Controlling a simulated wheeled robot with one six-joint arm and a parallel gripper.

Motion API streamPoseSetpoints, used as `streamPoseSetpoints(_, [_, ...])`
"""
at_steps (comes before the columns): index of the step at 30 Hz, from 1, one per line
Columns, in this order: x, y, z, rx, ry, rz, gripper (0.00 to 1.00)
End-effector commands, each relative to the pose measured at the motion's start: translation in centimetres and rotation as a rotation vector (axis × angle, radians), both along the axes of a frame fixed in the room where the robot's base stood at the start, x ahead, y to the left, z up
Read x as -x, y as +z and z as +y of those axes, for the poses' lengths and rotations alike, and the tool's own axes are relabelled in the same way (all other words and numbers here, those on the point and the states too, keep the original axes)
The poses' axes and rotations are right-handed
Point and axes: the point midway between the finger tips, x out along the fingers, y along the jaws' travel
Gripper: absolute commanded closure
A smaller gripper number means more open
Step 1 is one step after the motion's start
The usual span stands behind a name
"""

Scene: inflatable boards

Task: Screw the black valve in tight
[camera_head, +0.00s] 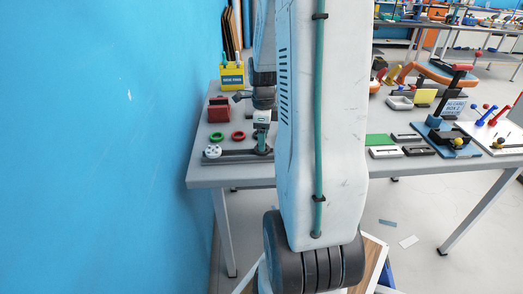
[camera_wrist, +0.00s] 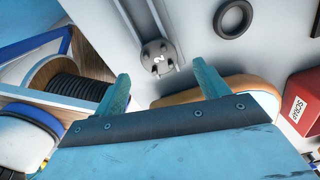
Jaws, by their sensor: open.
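In the wrist view, a dark round disc (camera_wrist: 159,58) with pale marks sits at the end of a grey rail (camera_wrist: 157,18), ahead of and between my fingers. A black ring (camera_wrist: 233,18) lies flat on the table to its upper right. I cannot tell for sure which of these is the black valve. In the head view my gripper (camera_head: 262,146) is over the left part of the table, partly hidden by my arm.
On the table (camera_head: 200,173) are a white round piece (camera_head: 212,151), a green ring (camera_head: 217,136), a red ring (camera_head: 238,135), a red box (camera_head: 218,109) and a yellow holder (camera_head: 232,76). The blue wall (camera_head: 110,130) is close on the left.

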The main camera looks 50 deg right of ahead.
Motion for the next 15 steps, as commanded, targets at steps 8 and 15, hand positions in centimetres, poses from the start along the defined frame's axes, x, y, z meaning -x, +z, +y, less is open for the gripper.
streamPoseSetpoints(8, [-0.2,-3.9,0.2,-0.001,0.002,0.002,0.26])
streamPoseSetpoints(15, [-0.2,-4.3,0.2,-0.001,0.003,0.000,0.26])
